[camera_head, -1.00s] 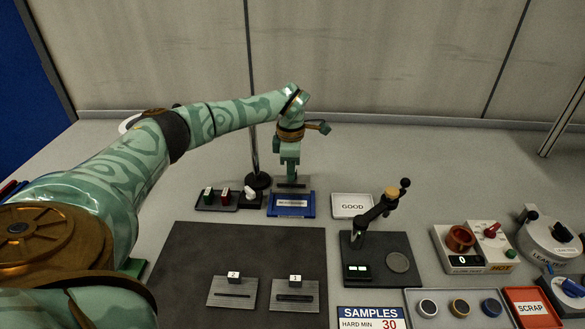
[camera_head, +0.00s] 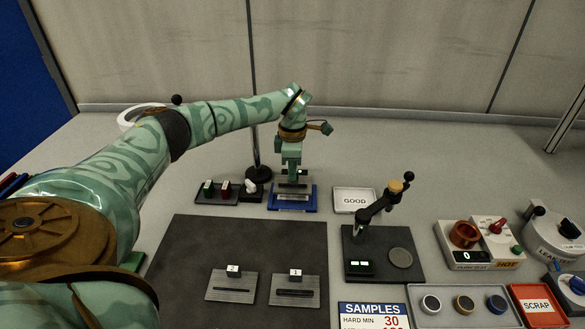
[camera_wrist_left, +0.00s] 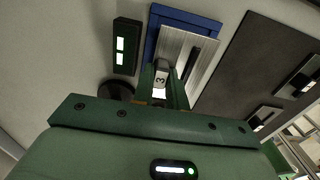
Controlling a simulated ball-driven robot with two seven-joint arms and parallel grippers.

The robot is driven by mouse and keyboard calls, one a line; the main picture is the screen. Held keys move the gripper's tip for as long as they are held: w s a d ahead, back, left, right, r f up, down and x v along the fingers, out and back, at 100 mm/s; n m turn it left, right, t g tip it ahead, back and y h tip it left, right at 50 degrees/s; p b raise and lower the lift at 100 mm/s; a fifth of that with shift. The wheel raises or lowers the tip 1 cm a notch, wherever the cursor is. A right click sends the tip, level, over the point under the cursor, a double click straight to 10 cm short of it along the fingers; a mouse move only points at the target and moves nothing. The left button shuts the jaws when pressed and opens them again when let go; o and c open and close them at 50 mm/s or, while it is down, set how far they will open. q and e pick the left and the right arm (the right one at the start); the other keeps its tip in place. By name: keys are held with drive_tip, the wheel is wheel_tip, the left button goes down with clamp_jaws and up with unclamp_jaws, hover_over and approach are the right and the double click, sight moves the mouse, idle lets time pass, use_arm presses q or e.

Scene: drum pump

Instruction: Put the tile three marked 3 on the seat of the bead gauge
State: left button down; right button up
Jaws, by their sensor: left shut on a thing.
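My left gripper (camera_head: 292,181) is shut on tile three, a grey metal plate (camera_head: 293,196) with a dark slot. The dark block of the tile, marked 3, shows between the fingers in the left wrist view (camera_wrist_left: 161,78). The plate lies low over a blue seat (camera_head: 293,209), which I take for the bead gauge's. Blue shows around the plate in both views. I cannot tell whether the plate touches the seat. My right gripper is not in view.
Tiles marked 2 (camera_head: 231,291) and 1 (camera_head: 295,295) lie on the dark mat (camera_head: 250,243). A small tray (camera_head: 216,199) and a pole's base (camera_head: 259,174) are left of the seat. The GOOD tray (camera_head: 355,211) and a lever device (camera_head: 424,272) are to the right.

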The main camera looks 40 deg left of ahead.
use_arm(q)
drive_tip(key=shift+r, duration=0.1)
drive_tip(key=shift+f, duration=0.2)
drive_tip(key=shift+f, duration=0.55)
drive_tip(key=shift+f, duration=0.15)
idle(0.4)
drive_tip(key=shift+f, duration=0.65)
drive_tip(key=shift+f, duration=0.4)
idle(0.4)
drive_tip(key=shift+f, duration=0.1)
idle(0.7)
drive_tip(key=c, duration=1.1)
unclamp_jaws()
